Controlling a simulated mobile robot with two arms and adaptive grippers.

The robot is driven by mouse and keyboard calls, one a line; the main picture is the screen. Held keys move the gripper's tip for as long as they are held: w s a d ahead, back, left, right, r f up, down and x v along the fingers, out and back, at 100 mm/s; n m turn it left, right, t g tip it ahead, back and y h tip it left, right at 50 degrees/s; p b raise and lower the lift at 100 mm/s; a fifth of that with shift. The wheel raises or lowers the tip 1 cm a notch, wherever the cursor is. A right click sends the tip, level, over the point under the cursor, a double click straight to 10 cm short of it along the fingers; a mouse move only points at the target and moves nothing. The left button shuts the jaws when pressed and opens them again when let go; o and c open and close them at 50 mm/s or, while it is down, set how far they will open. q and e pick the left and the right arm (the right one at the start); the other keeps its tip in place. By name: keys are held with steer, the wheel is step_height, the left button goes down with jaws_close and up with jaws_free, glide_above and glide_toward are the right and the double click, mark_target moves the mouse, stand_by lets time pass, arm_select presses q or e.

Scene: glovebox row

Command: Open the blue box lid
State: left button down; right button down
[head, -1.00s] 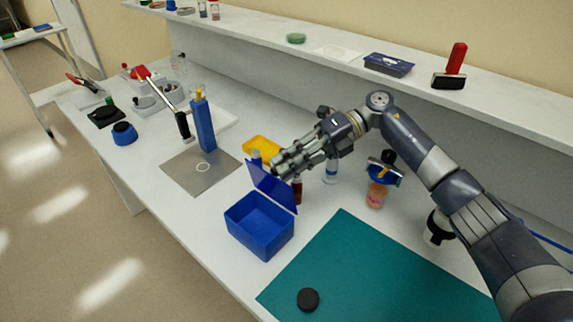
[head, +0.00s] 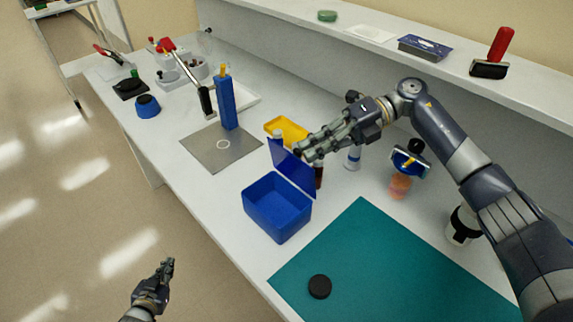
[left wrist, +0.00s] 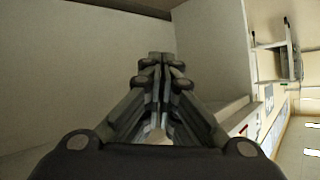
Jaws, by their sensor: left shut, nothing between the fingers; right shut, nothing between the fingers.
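The blue box (head: 277,209) stands on the white bench, left of the teal mat. Its lid (head: 291,168) is raised, standing up and leaning slightly back at the box's far side, and the inside looks empty. My right gripper (head: 306,151) is shut and empty, at the upper part of the lid; I cannot tell whether it touches. My left gripper (head: 169,266) is shut and empty, over the floor in front of the bench, well away from the box. The left wrist view shows its closed fingers (left wrist: 160,75) with nothing between them.
A yellow tray (head: 287,130) and small bottles stand behind the lid. A grey plate (head: 220,147) with a blue upright block (head: 227,102) is to the left. The teal mat (head: 385,265) carries a black puck (head: 319,286). A shelf runs along the back.

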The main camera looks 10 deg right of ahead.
arm_select(q)
steer(key=w+d+r+m+t+h, duration=0.1)
steer(key=w+d+r+t+h, duration=0.15)
steer(key=r, duration=0.75)
steer(key=w+d+r+m+t+h, duration=0.15)
steer(key=w+r, duration=0.25)
steer(key=r, duration=0.6)
steer(key=w+d+r+m+t+h, duration=0.15)
steer(key=w+r, duration=0.25)
steer(key=r, duration=0.6)
steer(key=m+g+h, duration=0.7)
steer(key=m+h, duration=0.1)
steer(key=m, duration=1.3)
glide_toward(294, 162)
steer(key=x, duration=0.7)
steer(key=shift+w+d, duration=0.15)
steer(key=shift+d, duration=0.05)
steer(key=shift+w+d, duration=0.2)
steer(key=shift+d, duration=0.05)
arm_select(e)
steer(key=shift+s, duration=0.1)
